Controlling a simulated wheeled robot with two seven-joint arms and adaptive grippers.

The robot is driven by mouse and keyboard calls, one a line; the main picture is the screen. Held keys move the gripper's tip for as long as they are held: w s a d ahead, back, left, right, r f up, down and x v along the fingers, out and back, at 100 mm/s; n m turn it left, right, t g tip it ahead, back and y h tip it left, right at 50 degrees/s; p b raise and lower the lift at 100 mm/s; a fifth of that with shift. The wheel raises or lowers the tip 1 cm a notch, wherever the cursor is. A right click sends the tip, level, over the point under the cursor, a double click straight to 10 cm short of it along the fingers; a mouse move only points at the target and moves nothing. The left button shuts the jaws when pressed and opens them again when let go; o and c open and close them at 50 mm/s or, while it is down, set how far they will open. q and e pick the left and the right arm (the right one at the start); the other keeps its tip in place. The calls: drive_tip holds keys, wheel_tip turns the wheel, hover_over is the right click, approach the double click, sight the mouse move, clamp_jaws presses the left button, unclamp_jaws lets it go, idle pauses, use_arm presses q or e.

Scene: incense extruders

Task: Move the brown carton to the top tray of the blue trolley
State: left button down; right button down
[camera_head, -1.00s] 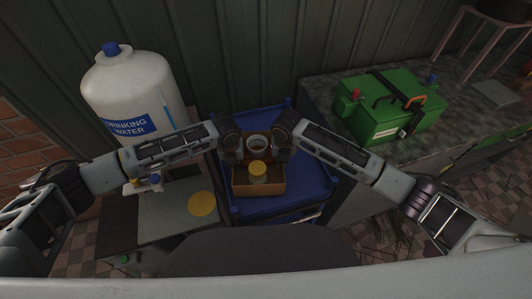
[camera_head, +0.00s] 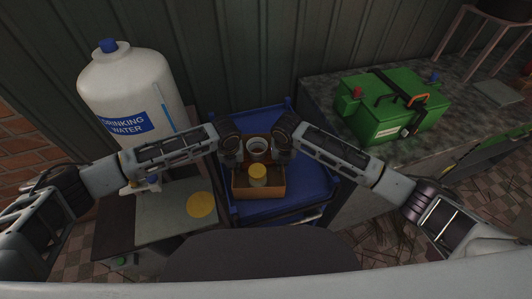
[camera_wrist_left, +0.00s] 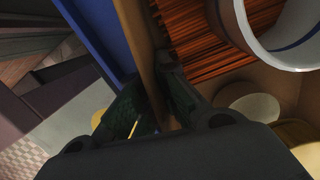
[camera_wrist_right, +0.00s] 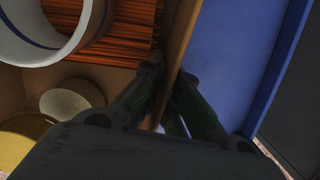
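The brown carton (camera_head: 258,190) is over the blue trolley's top tray (camera_head: 305,180) in the head view. It holds a yellow-lidded jar (camera_head: 257,171), a white ring-shaped piece (camera_head: 256,147) and a bundle of orange-brown sticks (camera_wrist_left: 205,45). My left gripper (camera_wrist_left: 165,100) is shut on the carton's left wall, one finger on each side. My right gripper (camera_wrist_right: 168,95) is shut on the opposite wall in the same way. Whether the carton's base touches the tray is hidden.
A drinking water bottle (camera_head: 130,90) stands at the left, near a side table with a yellow disc (camera_head: 200,205). Bare blue tray shows right of the carton.

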use_arm(q)
drive_tip(key=shift+a+f+b, duration=0.15)
drive_tip(key=shift+f+b, duration=0.4)
drive_tip(key=shift+f, duration=0.05)
use_arm(e)
drive_tip(key=shift+d+f, duration=0.1)
drive_tip(key=shift+f, duration=0.5)
use_arm(q)
drive_tip(key=c, duration=1.6)
unclamp_jaws()
drive_tip(key=shift+c, duration=0.2)
use_arm(e)
drive_tip(key=c, duration=1.6)
unclamp_jaws()
drive_tip(key=shift+c, duration=0.2)
use_arm(q)
drive_tip(key=shift+r, duration=0.1)
drive_tip(key=shift+s+r, duration=0.3)
drive_tip(key=shift+r, duration=1.65)
drive_tip(key=shift+s+r, duration=0.3)
drive_tip(key=shift+r, duration=1.65)
drive_tip(key=shift+s+r, duration=0.3)
drive_tip(key=shift+r, duration=1.65)
use_arm(e)
drive_tip(key=shift+r, duration=0.2)
drive_tip(key=r, duration=0.4)
drive_tip(key=s+r, duration=0.1)
drive_tip(key=r, duration=0.6)
drive_tip(key=shift+s+r, duration=0.3)
drive_tip(key=shift+s, duration=0.1)
